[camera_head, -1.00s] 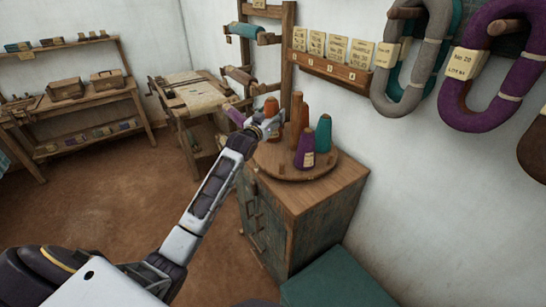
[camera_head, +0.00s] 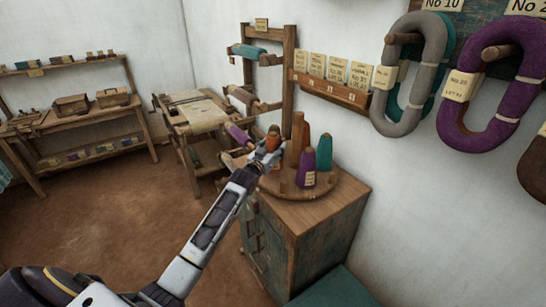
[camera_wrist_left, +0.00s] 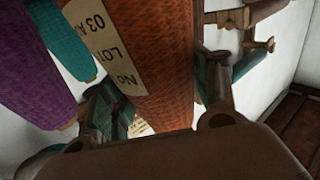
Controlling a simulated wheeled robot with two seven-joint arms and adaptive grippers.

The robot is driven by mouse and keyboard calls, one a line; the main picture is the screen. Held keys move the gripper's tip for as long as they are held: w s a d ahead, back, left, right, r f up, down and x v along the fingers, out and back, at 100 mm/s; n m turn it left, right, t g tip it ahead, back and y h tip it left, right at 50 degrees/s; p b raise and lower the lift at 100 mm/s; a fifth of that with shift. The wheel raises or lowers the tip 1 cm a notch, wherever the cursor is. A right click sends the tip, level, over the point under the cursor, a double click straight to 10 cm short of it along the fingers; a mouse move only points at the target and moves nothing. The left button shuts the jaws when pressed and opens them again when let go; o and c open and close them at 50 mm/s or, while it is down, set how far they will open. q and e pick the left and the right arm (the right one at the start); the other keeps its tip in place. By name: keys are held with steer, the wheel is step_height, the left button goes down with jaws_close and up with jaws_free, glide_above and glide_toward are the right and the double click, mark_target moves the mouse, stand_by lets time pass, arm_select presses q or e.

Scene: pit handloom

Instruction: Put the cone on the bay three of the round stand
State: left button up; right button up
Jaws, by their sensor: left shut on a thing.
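My left gripper (camera_head: 266,150) is shut on an orange-brown yarn cone (camera_head: 273,134) at the left side of the round stand (camera_head: 338,190). In the wrist view the cone (camera_wrist_left: 150,60), with a cream label, fills the space between the fingers. Whether its base touches the stand is hidden by the gripper. The stand also carries a purple cone (camera_head: 307,168), a teal cone (camera_head: 324,153) and another orange cone (camera_head: 306,140), near a tall central post (camera_head: 297,138). Short pegs show at the front of its disc. My right gripper is out of view.
The stand sits on a wooden cabinet (camera_head: 300,235) against the wall. Just behind my gripper stands a rack with rolls (camera_head: 285,80). Numbered cards on a rail (camera_head: 335,85) and hanging skeins (camera_head: 410,75) are on the wall. Floor is open at left.

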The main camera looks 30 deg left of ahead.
arm_select(q)
steer(key=shift+f, duration=1.8)
steer(key=shift+f, duration=0.1)
steer(key=o, duration=1.1)
steer(key=shift+o, duration=0.2)
steer(key=shift+s, duration=0.1)
steer(key=s, duration=1.2)
steer(key=shift+d+b, duration=0.15)
steer(key=shift+b, duration=0.25)
